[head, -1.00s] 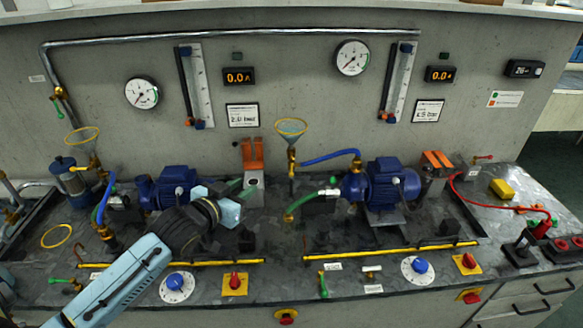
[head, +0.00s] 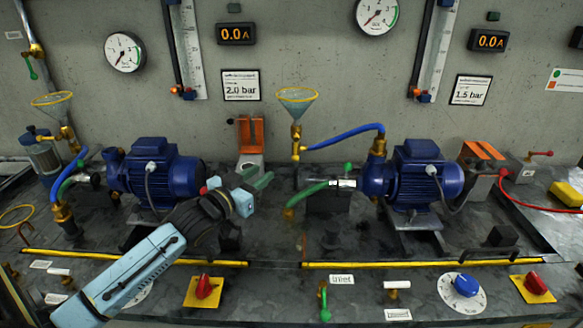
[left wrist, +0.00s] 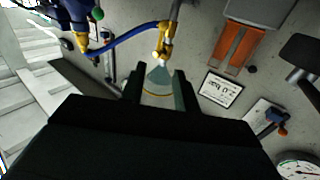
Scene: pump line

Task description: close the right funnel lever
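The right funnel (head: 298,97) is a clear cone with a yellow rim, upright on a brass valve (head: 296,132) in front of the wall. A small yellow lever (head: 300,148) shows at the valve's lower part; its exact angle is hard to tell. My left gripper (head: 255,188) is in front of the orange-topped block, below and left of the funnel, apart from it. In the left wrist view my left gripper (left wrist: 158,75) has its fingers apart with nothing held, and the funnel (left wrist: 158,80) and its valve (left wrist: 166,42) show beyond them. My right gripper is out of view.
A blue hose (head: 345,137) runs from the valve to the right pump (head: 415,178). The orange-topped block (head: 250,140) stands left of the funnel. The left pump (head: 160,175) stands behind my left arm.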

